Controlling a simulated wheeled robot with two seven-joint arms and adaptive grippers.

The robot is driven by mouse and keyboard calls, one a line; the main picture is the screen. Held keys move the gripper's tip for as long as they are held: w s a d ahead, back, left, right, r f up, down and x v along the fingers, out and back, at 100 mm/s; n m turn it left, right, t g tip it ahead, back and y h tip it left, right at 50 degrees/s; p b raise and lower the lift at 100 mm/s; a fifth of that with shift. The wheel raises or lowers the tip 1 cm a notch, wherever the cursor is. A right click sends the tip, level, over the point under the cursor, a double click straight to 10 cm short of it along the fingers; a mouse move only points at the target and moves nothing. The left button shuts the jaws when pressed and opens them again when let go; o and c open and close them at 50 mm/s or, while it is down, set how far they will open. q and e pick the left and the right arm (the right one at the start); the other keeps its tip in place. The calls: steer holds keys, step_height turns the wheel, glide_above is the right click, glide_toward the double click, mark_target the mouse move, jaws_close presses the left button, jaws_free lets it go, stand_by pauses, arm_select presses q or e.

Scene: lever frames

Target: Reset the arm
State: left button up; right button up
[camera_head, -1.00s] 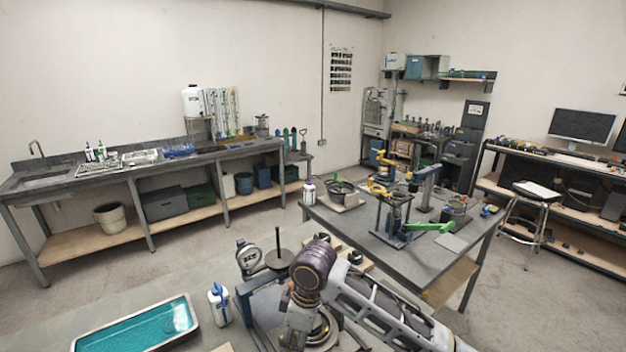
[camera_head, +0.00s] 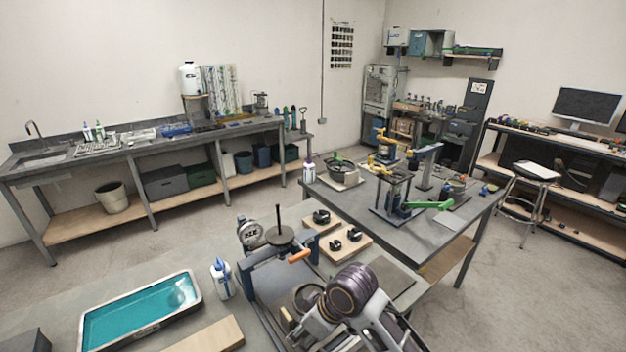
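A lever frame (camera_head: 262,270) with blue-grey bars stands on the near bench. It carries a round dial gauge (camera_head: 251,233), a dark disc with an upright rod (camera_head: 279,233) and a lever with an orange handle (camera_head: 299,256). My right arm comes in from the bottom right, its dark wrist joint in front of the frame's right side. The orange handle is clear of the arm. My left gripper is out of view.
A second bench (camera_head: 400,235) with green- and yellow-handled devices stands beyond.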

steer(key=s+d+f+m+t+h, duration=0.1)
steer(key=s+d+f+m, duration=0.25)
steer(key=d, duration=0.45)
steer(key=s+d+f+m+h, duration=0.2)
steer(key=s+d+m, duration=0.15)
steer(key=d, duration=0.45)
steer(key=s+d+f+m+t+h, duration=0.1)
steer(key=s+d+f+m, duration=0.2)
steer(key=d, duration=0.5)
steer(key=s+f+g, duration=0.1)
steer(key=s+f, duration=0.1)
steer(key=f, duration=1.4)
steer(key=s+f+g, duration=0.1)
steer(key=s+f, duration=0.1)
steer(key=f, duration=1.4)
steer(key=s+d+f, duration=0.2)
steer(key=s+f, duration=0.8)
steer(key=s, duration=0.1)
steer(key=s+d+f+n, duration=0.1)
steer(key=s+d+f, duration=0.1)
steer(key=s+f, duration=0.9)
steer(key=shift+g+h, duration=0.3)
steer(key=shift+g, duration=0.1)
steer(key=shift+s, duration=0.1)
